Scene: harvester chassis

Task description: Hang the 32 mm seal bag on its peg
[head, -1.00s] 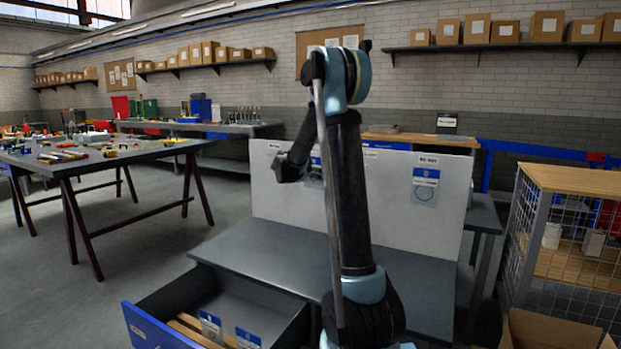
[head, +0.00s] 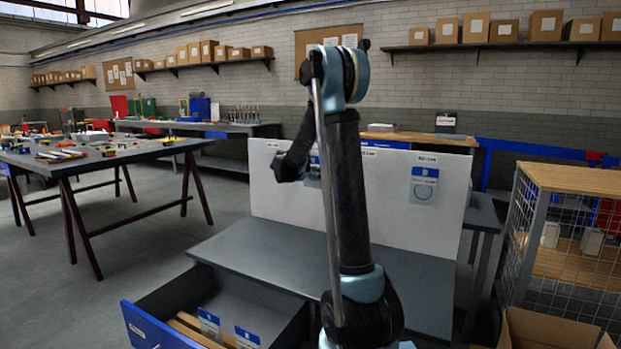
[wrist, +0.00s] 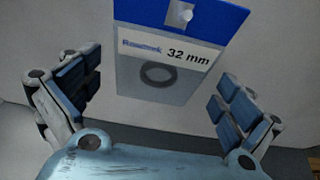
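The 32 mm seal bag (wrist: 160,75) is a clear bag with a blue header and a dark ring inside. In the wrist view it hangs against the pale board, with a peg (wrist: 181,15) showing through its header. My gripper (wrist: 157,92) is open, its fingers apart on either side of the bag's lower part. They do not visibly touch it. In the head view my gripper (head: 288,168) is at the board's left part, and the bag is mostly hidden behind my arm.
Another blue-headed bag (head: 423,185) hangs at the board's right. The open drawer (head: 165,325) below holds more blue-labelled bags (head: 209,323). The grey bench top (head: 265,255) is clear. A wire cage (head: 565,240) stands at the right.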

